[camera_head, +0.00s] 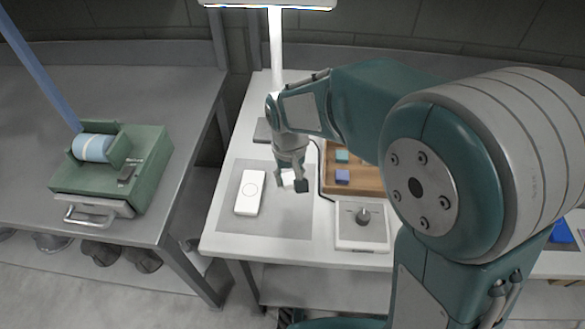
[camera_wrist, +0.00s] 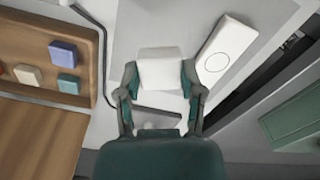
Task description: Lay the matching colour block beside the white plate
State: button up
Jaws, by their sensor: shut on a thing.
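The white plate (camera_head: 250,192), a rounded slab with a faint ring on it, lies on a grey mat (camera_head: 283,222). In the wrist view the plate (camera_wrist: 227,48) is at the upper right. My gripper (camera_head: 291,182) is shut on a white block (camera_wrist: 160,69), with a finger on each side of it. The block (camera_head: 288,178) is over the mat, right of the plate in the head view, with a gap between them. I cannot tell whether the block touches the mat.
A white box with a dark knob (camera_head: 362,228) stands at the table's front. A green device (camera_head: 140,177) sits on the left bench.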

aim_at(290, 203)
jog(key=shift+a+f, duration=0.1)
jog(key=shift+f, duration=3.8)
jog(key=shift+f, duration=0.45)
jog(key=o, duration=1.2)
notch_tip(290, 203, up, 12)
jog(key=shift+f, duration=0.1)
